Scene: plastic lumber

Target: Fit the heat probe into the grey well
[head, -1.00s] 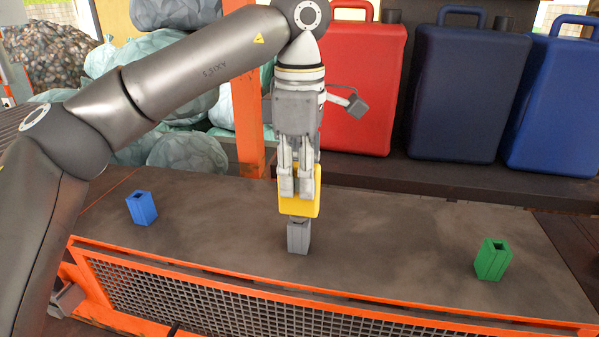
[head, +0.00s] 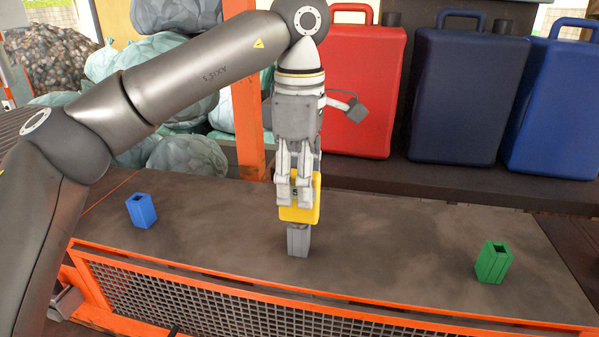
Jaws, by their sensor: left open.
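The heat probe (head: 311,212) shows as a yellow block between and behind the fingers of my left gripper (head: 293,196). The gripper points down and is open, with its fingers beside the yellow block. The grey well (head: 298,240) stands upright on the dark bench top, directly under the yellow block. The block's lower end meets the top of the well. Its tip is hidden, so I cannot tell how deep it sits. My right gripper is not in view.
A blue well (head: 141,211) stands at the left and a green well (head: 493,262) at the right of the bench (head: 400,250). An orange mesh guard (head: 230,299) runs along the front edge. Red (head: 361,90), navy (head: 468,95) and blue (head: 555,110) cans stand behind.

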